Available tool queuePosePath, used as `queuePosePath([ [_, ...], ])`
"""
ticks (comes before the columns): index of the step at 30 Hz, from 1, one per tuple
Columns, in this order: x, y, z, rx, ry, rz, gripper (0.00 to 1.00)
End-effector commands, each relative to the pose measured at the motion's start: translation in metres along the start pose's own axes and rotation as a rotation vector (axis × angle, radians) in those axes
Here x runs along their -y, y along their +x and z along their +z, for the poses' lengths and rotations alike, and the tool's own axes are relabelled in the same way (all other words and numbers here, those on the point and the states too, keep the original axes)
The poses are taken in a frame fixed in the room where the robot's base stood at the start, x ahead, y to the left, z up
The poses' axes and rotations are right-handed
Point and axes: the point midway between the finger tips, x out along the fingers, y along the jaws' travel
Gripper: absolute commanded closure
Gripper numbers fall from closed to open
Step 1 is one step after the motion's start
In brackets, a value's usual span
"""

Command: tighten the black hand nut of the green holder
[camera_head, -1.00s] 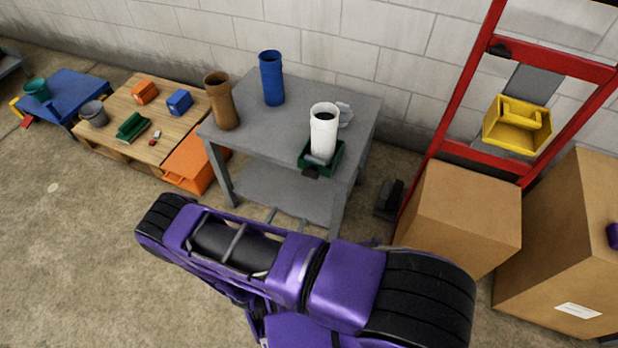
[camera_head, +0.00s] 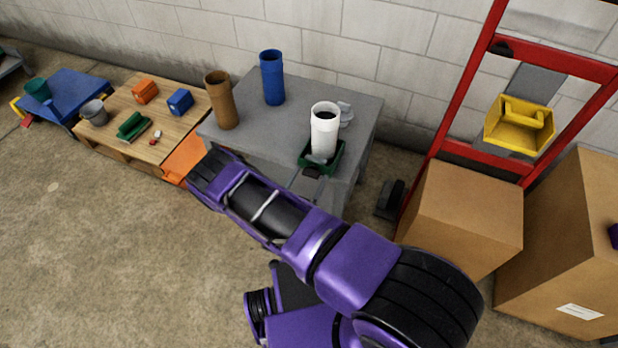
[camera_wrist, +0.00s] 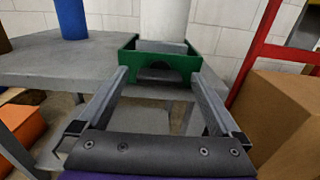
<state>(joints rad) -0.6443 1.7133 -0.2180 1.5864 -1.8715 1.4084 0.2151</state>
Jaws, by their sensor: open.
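The green holder (camera_head: 338,160) sits at the near right edge of the grey table, with a white cylinder (camera_head: 324,130) standing upright in it. The black hand nut (camera_head: 312,173) is on the holder's near side. In the wrist view the green holder (camera_wrist: 203,68) is straight ahead, and the dark nut (camera_wrist: 160,74) shows low on its front face. My gripper (camera_wrist: 160,77) is open and empty, its fingers pointing at the holder, one on each side of the nut in the picture. Whether they touch anything cannot be told.
The grey table (camera_head: 245,120) also bears a brown cylinder (camera_head: 221,100) and a blue cylinder (camera_head: 272,78). A red frame (camera_head: 455,110) and cardboard boxes (camera_head: 460,215) stand close on the right. A low wooden pallet (camera_head: 110,145) with small items is at left.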

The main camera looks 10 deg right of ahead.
Motion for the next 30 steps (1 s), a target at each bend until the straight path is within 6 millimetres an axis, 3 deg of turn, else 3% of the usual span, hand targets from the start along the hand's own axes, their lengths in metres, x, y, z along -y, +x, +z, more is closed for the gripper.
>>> queuePosePath([
  [6,-0.0002,0.0002,0.0002,0.000,0.000,0.000,0.02],
  [20,0.0002,-0.0001,0.0001,0.000,0.000,0.000,0.85],
  [30,0.0002,-0.0004,-0.0004,0.000,0.050,0.000,0.86],
])
